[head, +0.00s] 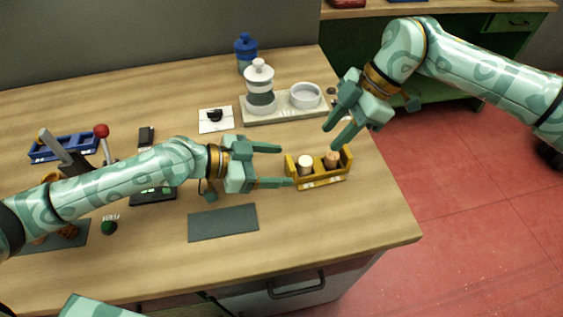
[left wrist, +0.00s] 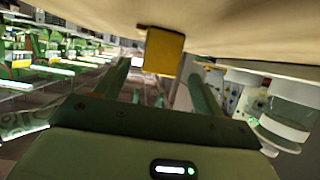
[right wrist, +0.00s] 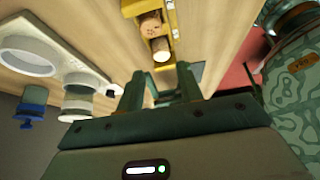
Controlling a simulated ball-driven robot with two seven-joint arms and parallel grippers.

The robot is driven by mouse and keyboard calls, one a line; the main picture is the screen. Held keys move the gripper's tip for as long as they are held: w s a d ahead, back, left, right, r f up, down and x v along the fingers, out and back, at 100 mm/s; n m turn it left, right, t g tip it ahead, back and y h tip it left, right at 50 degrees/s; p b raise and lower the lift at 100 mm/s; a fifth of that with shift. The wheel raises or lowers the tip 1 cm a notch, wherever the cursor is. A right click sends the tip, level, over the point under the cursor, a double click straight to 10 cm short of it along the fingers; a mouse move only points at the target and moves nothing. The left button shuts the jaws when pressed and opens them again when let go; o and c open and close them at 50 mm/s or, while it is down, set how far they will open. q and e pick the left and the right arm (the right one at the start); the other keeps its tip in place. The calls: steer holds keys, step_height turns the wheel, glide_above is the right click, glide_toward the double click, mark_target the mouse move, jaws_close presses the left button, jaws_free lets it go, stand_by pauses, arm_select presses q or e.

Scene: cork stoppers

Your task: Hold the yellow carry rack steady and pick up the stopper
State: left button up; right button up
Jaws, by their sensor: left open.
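The yellow carry rack (head: 320,181) stands on the wooden table near its right edge. It holds a brown cork stopper (head: 331,160) on the right and a pale-topped piece (head: 306,166) on the left. Both also show in the right wrist view, the brown one (right wrist: 150,25) beyond the pale-topped one (right wrist: 160,48). My left gripper (head: 287,166) is open at the rack's left end; in the left wrist view the yellow end (left wrist: 163,52) appears between and beyond its fingers. My right gripper (head: 331,138) is open and empty, above and behind the rack.
A pale tray (head: 285,116) with a lidded jar (head: 260,90) and white dish (head: 305,95) stands behind. A blue bottle (head: 245,52) is further back. A dark mat (head: 223,223) lies in front. A blue rack (head: 63,148) is at the left. The front right table corner is clear.

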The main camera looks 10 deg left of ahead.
arm_select(q)
steer(key=shift+x, duration=0.95)
steer(key=c, duration=1.2)
arm_select(e)
steer(key=shift+c, duration=0.4)
steer(key=s+a+r+n+t+h, duration=0.1)
steer(key=a+r+n+h, duration=0.15)
steer(key=a+r, duration=0.3)
arm_select(q)
steer(key=shift+a, duration=0.15)
arm_select(e)
steer(key=n+t+h, duration=0.2)
steer(key=n+h, duration=0.2)
glide_above(305, 160)
steer(key=f, duration=0.6)
steer(key=shift+s+a+f, duration=0.3)
steer(key=shift+s, duration=0.1)
steer(key=shift+w+d+f, duration=0.1)
steer(key=shift+f, duration=0.9)
steer(key=shift+w+d+f, duration=0.1)
steer(key=shift+w+f, duration=0.05)
steer(key=shift+f, duration=0.9)
steer(key=shift+w+d+f, duration=0.1)
steer(key=shift+f, duration=0.9)
